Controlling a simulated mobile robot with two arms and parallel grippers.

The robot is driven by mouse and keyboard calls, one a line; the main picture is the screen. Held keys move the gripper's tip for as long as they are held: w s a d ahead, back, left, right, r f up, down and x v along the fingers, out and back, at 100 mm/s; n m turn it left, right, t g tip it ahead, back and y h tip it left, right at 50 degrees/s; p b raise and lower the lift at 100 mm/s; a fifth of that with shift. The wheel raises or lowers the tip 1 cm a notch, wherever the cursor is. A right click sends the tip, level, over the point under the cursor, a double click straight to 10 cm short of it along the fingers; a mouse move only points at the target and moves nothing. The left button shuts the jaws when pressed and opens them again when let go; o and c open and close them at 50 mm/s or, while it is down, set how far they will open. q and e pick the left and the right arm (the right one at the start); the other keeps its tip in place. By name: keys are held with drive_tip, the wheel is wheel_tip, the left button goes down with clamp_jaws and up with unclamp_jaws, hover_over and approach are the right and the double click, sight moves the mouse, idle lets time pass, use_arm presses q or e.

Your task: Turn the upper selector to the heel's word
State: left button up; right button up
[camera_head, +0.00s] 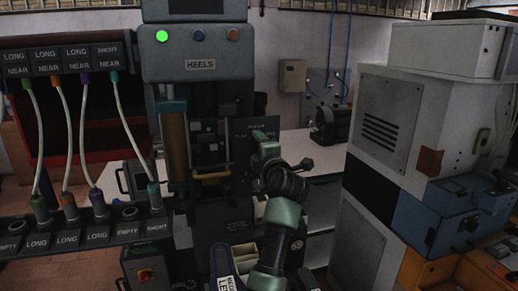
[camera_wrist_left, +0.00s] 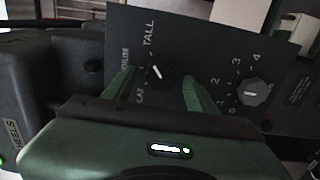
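The upper selector (camera_wrist_left: 160,74) is a round dark knob with a white pointer line, on a dark panel (camera_wrist_left: 190,35) with the words TALL and FLAT beside it. The pointer lies between the two words. The green fingers of my left gripper (camera_wrist_left: 160,85) stand on either side of the knob, with a visible gap at each side. A second, greyer knob (camera_wrist_left: 252,93) with a number scale sits to the right in the wrist view. In the head view my left gripper (camera_head: 265,142) is at the panel (camera_head: 240,135) and hides its knobs. I cannot make out a heel. My right gripper is out of view.
The press head (camera_head: 200,64) is labelled HEELS and has a lit green lamp (camera_head: 162,36). White cables run between labelled sockets at the left. A grey and blue machine cabinet (camera_head: 400,115) stands at the right. A pale bench (camera_head: 315,145) lies behind my arm.

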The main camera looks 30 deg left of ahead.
use_arm(q)
drive_tip(key=shift+f, duration=0.1)
drive_tip(key=b+v, duration=0.3)
drive_tip(key=v, duration=0.4)
drive_tip(key=shift+s+d+b, duration=0.2)
drive_tip(key=shift+s+b, duration=0.05)
drive_tip(key=shift+b, duration=0.05)
idle(0.3)
